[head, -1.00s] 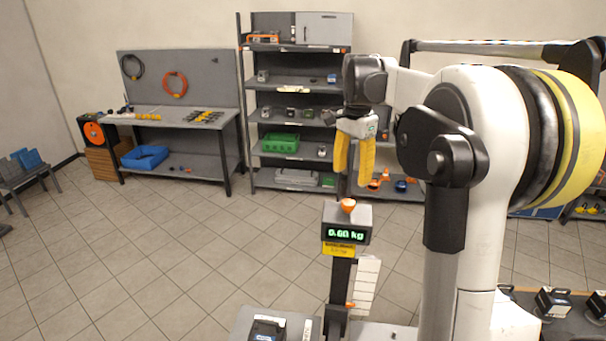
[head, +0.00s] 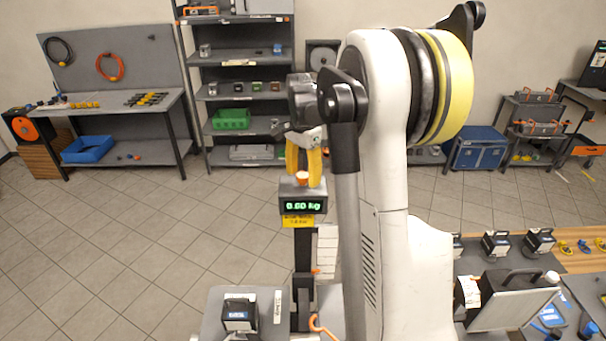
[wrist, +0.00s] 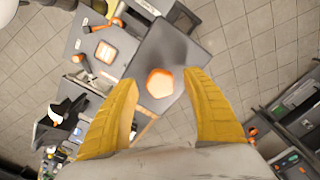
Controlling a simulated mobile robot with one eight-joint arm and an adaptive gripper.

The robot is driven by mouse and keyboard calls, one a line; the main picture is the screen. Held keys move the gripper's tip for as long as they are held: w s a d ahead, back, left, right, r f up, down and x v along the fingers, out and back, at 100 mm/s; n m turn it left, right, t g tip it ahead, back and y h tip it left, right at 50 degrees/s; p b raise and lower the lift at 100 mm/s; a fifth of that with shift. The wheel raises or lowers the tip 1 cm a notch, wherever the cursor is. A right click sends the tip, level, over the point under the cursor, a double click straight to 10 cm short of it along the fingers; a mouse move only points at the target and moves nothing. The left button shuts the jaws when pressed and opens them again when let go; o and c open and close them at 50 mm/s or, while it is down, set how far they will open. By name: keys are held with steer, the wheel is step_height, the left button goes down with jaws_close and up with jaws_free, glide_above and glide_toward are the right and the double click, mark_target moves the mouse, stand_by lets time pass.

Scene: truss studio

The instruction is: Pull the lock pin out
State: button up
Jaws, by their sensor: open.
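An orange knob (head: 302,176), which looks like the head of the lock pin, sits on top of the scale's grey display head (head: 303,194). In the wrist view the knob (wrist: 160,83) shows as an orange hexagon between the spread fingertips, with gaps on both sides. It is not held. I cannot tell how far above it the fingertips are. The pin's shaft is hidden.
The scale's platform (head: 262,301) holds a dark box (head: 239,313). An orange hook (head: 322,326) shows low beside the post. A bench with black devices (head: 538,240) is at right. Shelves (head: 236,127) and a workbench (head: 112,115) stand behind, across open floor.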

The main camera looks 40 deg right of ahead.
mark_target(303, 174)
jaws_close()
step_height(303, 174, up, 3)
steer(key=shift+r+p, duration=0.2)
steer(key=shift+p, duration=0.25)
jaws_free()
step_height(303, 174, up, 12)
stand_by(0.5)
